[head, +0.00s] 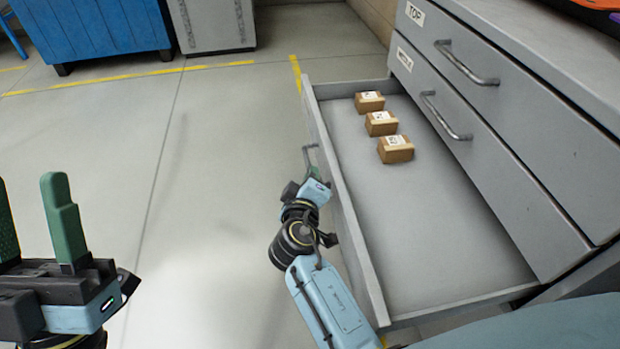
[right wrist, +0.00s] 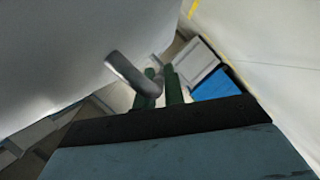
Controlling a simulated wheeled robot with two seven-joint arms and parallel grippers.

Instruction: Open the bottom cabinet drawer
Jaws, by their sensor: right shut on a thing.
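The grey cabinet's bottom drawer (head: 345,205) is pulled well out, with several small brown boxes (head: 381,123) inside near its far end. My right gripper (head: 310,178) is at the drawer's front face, shut on the drawer handle (head: 308,156). In the right wrist view the metal handle (right wrist: 130,75) runs to the green fingers of my right gripper (right wrist: 160,85). My left gripper (head: 36,225) is at the lower left, its green fingers apart and nothing seen between them, away from the cabinet.
The top drawer (head: 520,100) and middle drawer (head: 480,150) of the cabinet are closed, each with a metal handle. A blue cabinet (head: 95,25) and a grey cabinet (head: 212,22) stand at the back. The floor (head: 190,190) left of the drawer is clear, with yellow lines.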

